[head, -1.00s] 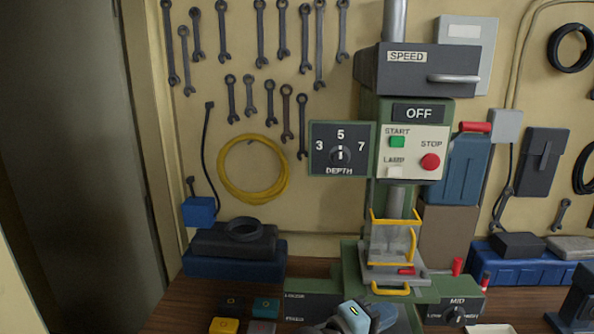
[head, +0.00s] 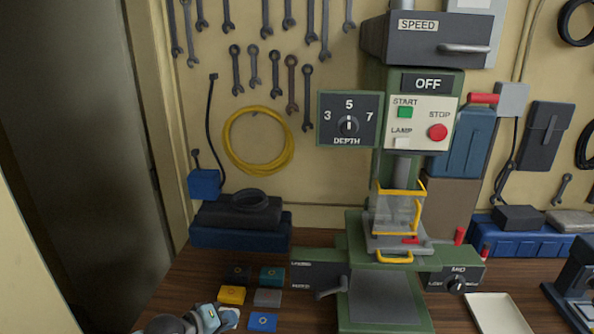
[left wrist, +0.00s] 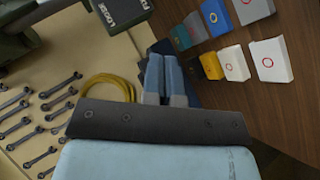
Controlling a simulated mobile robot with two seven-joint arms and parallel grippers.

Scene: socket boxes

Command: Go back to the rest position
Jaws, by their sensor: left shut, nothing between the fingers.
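My left gripper (head: 212,319) is at the bottom of the head view, beside the small socket boxes at the front left of the bench. In the left wrist view its two blue-grey fingers (left wrist: 164,78) are together with nothing between them. The boxes include a yellow box (head: 232,295), a grey box (head: 267,297), a teal box (head: 272,276) and a blue box (head: 262,321). A white box (head: 229,318) is partly hidden by the gripper. My right gripper is in neither view.
A green drill press (head: 370,225) stands mid-bench, its panel reading OFF. Its black crank handle (head: 332,291) juts left, close to the boxes. A white tray (head: 497,314) lies to its right. Wrenches and a yellow cable coil (head: 258,141) hang on the wall behind.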

